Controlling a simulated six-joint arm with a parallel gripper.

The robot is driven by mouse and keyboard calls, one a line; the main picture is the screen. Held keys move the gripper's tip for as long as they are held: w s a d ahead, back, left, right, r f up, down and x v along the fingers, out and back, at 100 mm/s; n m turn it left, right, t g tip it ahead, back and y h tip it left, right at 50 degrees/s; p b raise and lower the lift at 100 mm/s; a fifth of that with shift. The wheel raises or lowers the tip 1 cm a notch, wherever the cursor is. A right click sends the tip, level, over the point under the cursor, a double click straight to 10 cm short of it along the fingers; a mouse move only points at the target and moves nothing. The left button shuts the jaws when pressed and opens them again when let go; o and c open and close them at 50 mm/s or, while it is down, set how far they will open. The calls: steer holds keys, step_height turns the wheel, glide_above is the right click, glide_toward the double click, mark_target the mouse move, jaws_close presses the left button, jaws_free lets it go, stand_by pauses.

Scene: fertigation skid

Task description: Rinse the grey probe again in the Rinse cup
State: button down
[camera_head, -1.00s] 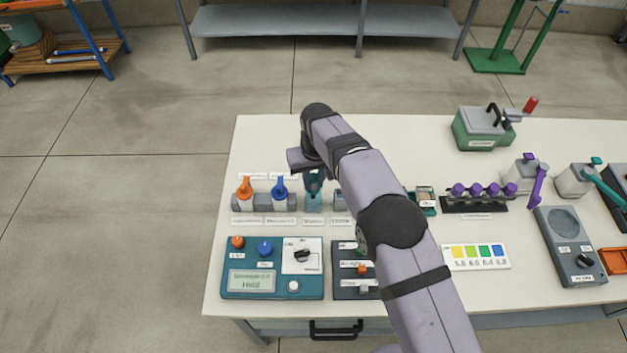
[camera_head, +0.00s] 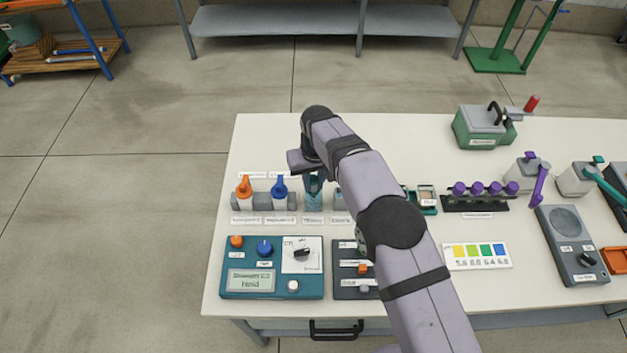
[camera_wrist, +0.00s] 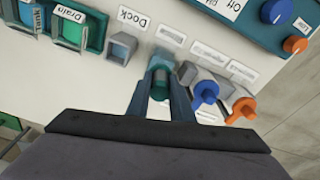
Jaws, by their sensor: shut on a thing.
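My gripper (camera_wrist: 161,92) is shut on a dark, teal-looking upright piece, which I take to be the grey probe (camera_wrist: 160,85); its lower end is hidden. In the head view my gripper (camera_head: 314,180) is directly over the pale teal Rinse cup (camera_head: 313,202), in the row of holders. The cup also shows just beyond the fingertips in the wrist view (camera_wrist: 162,60). The probe lines up with the cup, but I cannot tell how deep it is. The small label in front of the cup is unreadable.
A blue-topped probe (camera_head: 280,188) and an orange-topped one (camera_head: 244,188) stand in holders to the left. A grey Dock block (camera_wrist: 121,47) is beside the cup. The teal meter (camera_head: 272,268) lies in front, its display reading Hold.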

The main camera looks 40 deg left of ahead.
steer(key=shift+r, duration=0.15)
steer(key=shift+r+p, duration=0.45)
steer(key=shift+r, duration=0.25)
steer(key=shift+f, duration=0.15)
steer(key=shift+f+b, duration=0.55)
steer(key=shift+f, duration=0.15)
steer(key=shift+r, duration=0.1)
steer(key=shift+r+p, duration=2.75)
steer(key=shift+r, duration=1.5)
